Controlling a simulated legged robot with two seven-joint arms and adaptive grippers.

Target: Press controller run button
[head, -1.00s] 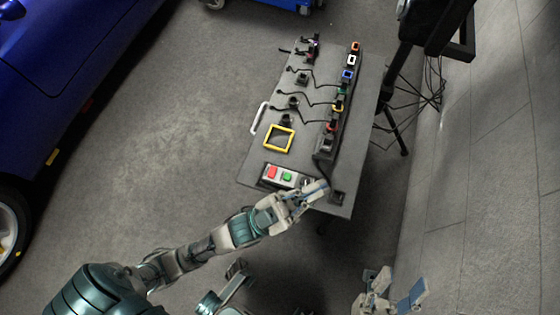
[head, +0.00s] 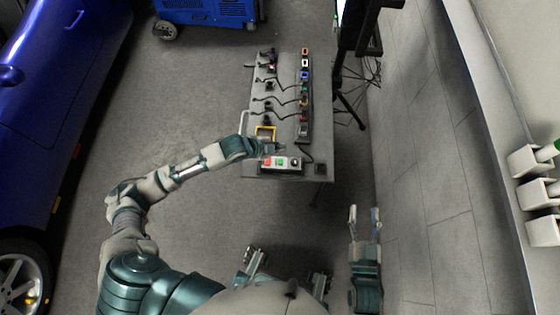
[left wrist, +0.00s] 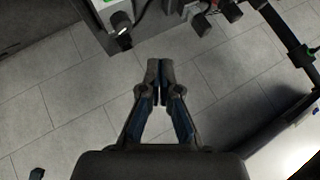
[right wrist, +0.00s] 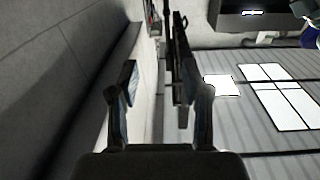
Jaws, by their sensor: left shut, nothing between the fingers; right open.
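The controller (head: 273,167) is a small pale box at the near end of the grey cart. It has a red button (head: 267,161), a green button (head: 281,162) and a dark knob (head: 295,163). My left gripper (head: 280,149) is just behind the box in the head view; its fingertips are small there, and contact cannot be told. In the left wrist view my left gripper (left wrist: 160,66) is shut and empty, with the controller's knob (left wrist: 121,22) at the upper left. My right gripper (head: 364,210) is open and empty, right of the cart and away from the controller.
The grey cart (head: 259,97) carries a yellow square frame (head: 265,130) and several cabled connectors. A black stand (head: 350,100) is right of it. A blue car (head: 60,90) is at the left, a blue cabinet (head: 205,10) at the back. Floor between car and cart is clear.

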